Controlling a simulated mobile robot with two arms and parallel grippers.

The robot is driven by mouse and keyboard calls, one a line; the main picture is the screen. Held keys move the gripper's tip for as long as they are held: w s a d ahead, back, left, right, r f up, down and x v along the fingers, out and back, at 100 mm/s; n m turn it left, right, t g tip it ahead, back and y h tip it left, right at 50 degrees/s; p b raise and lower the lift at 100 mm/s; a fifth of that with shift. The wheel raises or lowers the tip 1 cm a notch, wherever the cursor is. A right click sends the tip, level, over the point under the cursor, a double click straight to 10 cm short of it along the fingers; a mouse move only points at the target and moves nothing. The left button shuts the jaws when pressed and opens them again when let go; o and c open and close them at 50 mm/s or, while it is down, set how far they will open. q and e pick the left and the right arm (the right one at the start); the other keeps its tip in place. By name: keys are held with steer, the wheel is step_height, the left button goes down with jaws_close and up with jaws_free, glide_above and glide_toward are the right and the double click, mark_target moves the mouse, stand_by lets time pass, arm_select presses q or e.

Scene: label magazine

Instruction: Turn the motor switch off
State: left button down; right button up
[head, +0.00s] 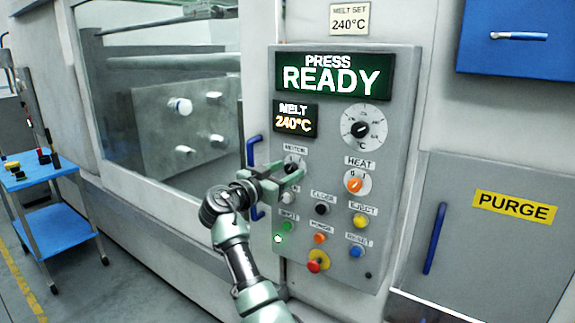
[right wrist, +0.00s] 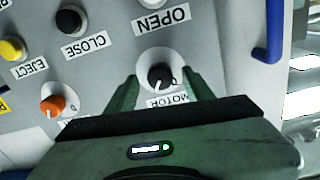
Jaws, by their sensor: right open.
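The motor switch (head: 292,163) is a black rotary knob with a white pointer line on the grey press panel (head: 380,248), under the label MOTOR. In the right wrist view the black knob (right wrist: 160,77) sits between the two green fingers, on a white round plate. My right gripper (head: 282,178) is open in front of the panel, its fingers either side of the knob. A gap shows between each finger and the knob. The gripper (right wrist: 160,90) hides part of the plate and label. My left gripper is not in view.
Several push buttons, such as the black CLOSE button (head: 321,208), sit below. A blue door handle (head: 251,150) is left of the panel. The screen (head: 333,76) reads PRESS READY.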

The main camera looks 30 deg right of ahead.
steer(key=shift+w+d, duration=0.25)
steer(key=shift+d, duration=0.2)
jaws_close()
